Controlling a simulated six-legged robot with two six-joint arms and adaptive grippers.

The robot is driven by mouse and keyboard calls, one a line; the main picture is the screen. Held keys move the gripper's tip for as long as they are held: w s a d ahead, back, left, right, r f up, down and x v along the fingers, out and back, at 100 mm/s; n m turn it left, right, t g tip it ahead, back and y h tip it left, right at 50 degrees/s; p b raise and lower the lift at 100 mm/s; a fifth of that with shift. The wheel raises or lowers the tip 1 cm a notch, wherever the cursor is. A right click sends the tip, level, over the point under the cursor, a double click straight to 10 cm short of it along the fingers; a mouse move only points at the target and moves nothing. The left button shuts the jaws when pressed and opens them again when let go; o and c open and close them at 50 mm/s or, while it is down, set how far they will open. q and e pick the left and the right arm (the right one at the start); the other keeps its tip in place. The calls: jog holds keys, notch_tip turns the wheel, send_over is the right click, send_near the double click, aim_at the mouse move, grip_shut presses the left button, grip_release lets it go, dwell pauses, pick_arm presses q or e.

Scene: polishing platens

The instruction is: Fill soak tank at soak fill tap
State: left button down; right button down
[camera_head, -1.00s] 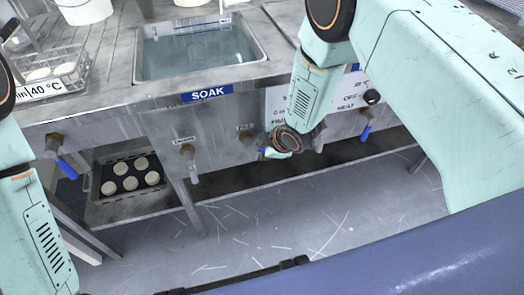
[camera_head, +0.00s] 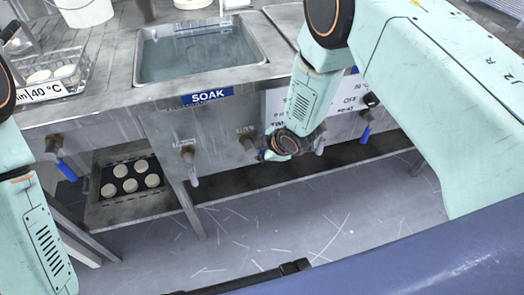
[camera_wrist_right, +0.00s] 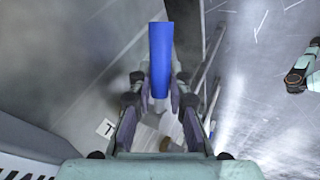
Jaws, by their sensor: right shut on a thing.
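The soak tank (camera_head: 262,52) is a steel basin let into the counter above the blue SOAK label (camera_head: 207,96), with bluish water (camera_head: 195,58) in it. The fill tap (camera_head: 246,141) sticks out of the front panel below, to the right of another tap (camera_head: 187,152). My right gripper (camera_head: 265,153) is at the fill tap; its fingers are small and partly hidden in the head view. In the right wrist view my right gripper (camera_wrist_right: 160,95) is shut on the blue tap handle (camera_wrist_right: 160,60), which lies between its fingers. My left gripper is out of the head view.
A tap with a blue lever (camera_head: 66,170) is at left, and another blue lever (camera_head: 366,132) at right. A dark tray of pale discs (camera_head: 130,187) sits on the lower shelf. A wire rack (camera_head: 50,78) and white bucket (camera_head: 85,10) stand on the counter. The floor (camera_head: 290,225) in front is open.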

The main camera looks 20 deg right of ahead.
dwell(0.4)
jog(key=shift+f+y+p, duration=0.15)
jog(key=shift+y+p, duration=0.15)
jog(key=shift+y, duration=0.2)
jog(key=shift+a+f+m+y, duration=0.2)
jog(key=shift+f+m+y, duration=0.1)
jog(key=shift+y, duration=0.3)
jog(key=shift+a+f+m+y+b, duration=0.2)
jog(key=shift+f+m+y+b, duration=0.1)
jog(key=shift+y, duration=0.4)
jog(key=a+m+y+b, duration=0.1)
jog(key=y+b, duration=0.1)
jog(key=a+m+t+y+b, duration=0.1)
jog(key=y+b, duration=0.1)
jog(key=b, duration=0.1)
jog(key=y+b, duration=0.2)
jog(key=shift+a+f+m+t, duration=0.3)
jog(key=shift+a+m, duration=0.1)
